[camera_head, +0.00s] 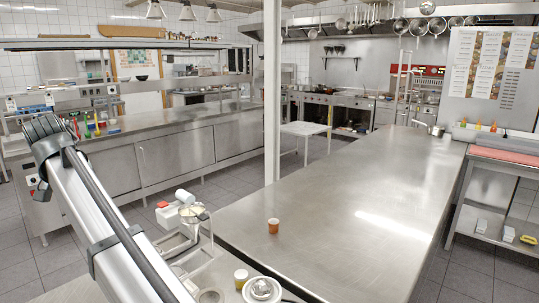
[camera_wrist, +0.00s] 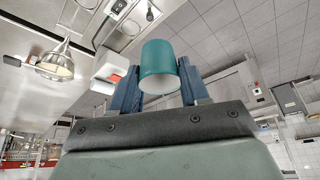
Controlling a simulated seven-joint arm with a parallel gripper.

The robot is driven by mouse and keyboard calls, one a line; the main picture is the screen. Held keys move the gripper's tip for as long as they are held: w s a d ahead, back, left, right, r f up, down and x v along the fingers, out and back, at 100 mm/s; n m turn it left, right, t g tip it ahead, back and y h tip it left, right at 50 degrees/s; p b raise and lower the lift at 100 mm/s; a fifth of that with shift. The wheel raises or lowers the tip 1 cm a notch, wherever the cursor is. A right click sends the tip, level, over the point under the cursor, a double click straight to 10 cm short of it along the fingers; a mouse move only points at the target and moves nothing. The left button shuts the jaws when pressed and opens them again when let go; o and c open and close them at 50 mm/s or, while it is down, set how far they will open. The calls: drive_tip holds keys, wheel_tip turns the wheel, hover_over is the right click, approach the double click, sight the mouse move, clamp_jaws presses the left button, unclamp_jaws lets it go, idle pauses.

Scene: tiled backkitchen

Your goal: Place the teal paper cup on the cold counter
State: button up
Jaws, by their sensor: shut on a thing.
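The teal paper cup (camera_wrist: 158,62) is held between the two blue fingers of my gripper (camera_wrist: 158,80) in the wrist view. The gripper is shut on it, one finger on each side. The cup's pale open end faces the camera. I cannot make out the cup or the fingers in the head view, where my arm crosses the lower left. A long bare steel counter (camera_head: 340,215) fills the middle and right of the head view. Another steel counter (camera_head: 180,125) with cabinet doors runs along the left. I cannot tell which is the cold counter.
An orange cup (camera_head: 273,226) stands near the middle counter's left edge. A white-and-red container (camera_head: 175,211), metal ware and a small yellowish cup (camera_head: 241,278) are on the near worktop. A white post (camera_head: 272,95) rises beside the middle counter. Most of that counter's top is clear.

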drive_tip(key=w+d, duration=1.3)
drive_tip(key=d, duration=0.3)
drive_tip(key=w+d, duration=1.2)
drive_tip(key=d, duration=0.3)
drive_tip(key=w+d, duration=0.3)
drive_tip(key=d, duration=1)
drive_tip(key=w+d, duration=0.2)
drive_tip(key=d, duration=1)
drive_tip(key=w+d, duration=0.3)
drive_tip(key=d, duration=1)
drive_tip(key=shift+w+a+f, duration=0.1)
drive_tip(key=shift+f, duration=6.7)
drive_tip(key=shift+a+f, duration=0.1)
drive_tip(key=shift+f, duration=6.7)
drive_tip(key=o, duration=1.1)
drive_tip(key=shift+f, duration=0.1)
